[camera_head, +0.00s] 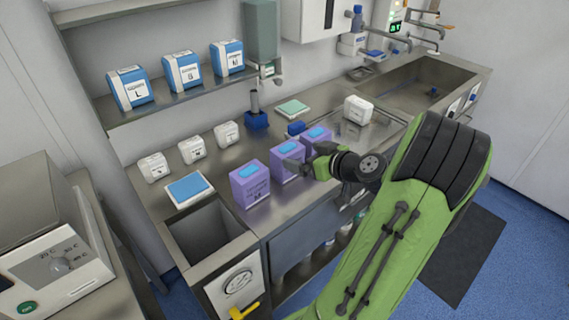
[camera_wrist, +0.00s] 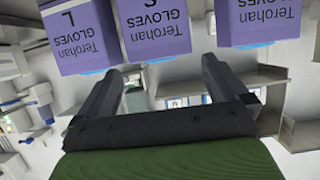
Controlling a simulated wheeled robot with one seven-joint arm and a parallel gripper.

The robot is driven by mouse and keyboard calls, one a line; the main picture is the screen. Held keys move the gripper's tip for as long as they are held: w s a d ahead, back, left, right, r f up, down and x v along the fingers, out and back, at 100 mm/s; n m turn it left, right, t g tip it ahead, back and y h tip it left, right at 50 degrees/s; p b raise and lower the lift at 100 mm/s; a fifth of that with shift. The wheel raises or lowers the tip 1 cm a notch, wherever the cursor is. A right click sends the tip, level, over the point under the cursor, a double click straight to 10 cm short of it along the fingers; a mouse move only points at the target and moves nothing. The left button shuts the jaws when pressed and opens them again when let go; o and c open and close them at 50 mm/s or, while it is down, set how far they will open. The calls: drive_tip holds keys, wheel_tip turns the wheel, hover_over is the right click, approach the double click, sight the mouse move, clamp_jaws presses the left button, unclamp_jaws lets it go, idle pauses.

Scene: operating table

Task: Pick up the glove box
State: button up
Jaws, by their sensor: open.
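Three purple glove boxes stand in a row along the counter's front. The box marked M (camera_head: 250,184) is at the left, one (camera_head: 286,160) is in the middle, and one (camera_head: 318,136) is at the right, partly hidden by my arm. The wrist view is upside down. It shows the L box (camera_wrist: 82,38) at left, the S box (camera_wrist: 153,28) in the middle and another box (camera_wrist: 245,22) at right. My gripper (camera_wrist: 161,68) is open and empty, its fingers pointing at the row, roughly toward the S box. In the head view my gripper (camera_head: 303,166) is close beside the middle box.
Blue-and-white boxes (camera_head: 183,71) stand on the shelf (camera_head: 150,108) above. Small white boxes (camera_head: 191,149) and a blue-topped pack (camera_head: 188,188) sit on the counter. A sink (camera_head: 425,85) is at the right, an open bin (camera_head: 205,232) at the front left.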

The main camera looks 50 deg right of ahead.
sight(294, 153)
drive_tip(key=x, duration=0.8)
drive_tip(key=shift+f, duration=0.2)
drive_tip(key=shift+c, duration=0.5)
drive_tip(key=c, duration=0.7)
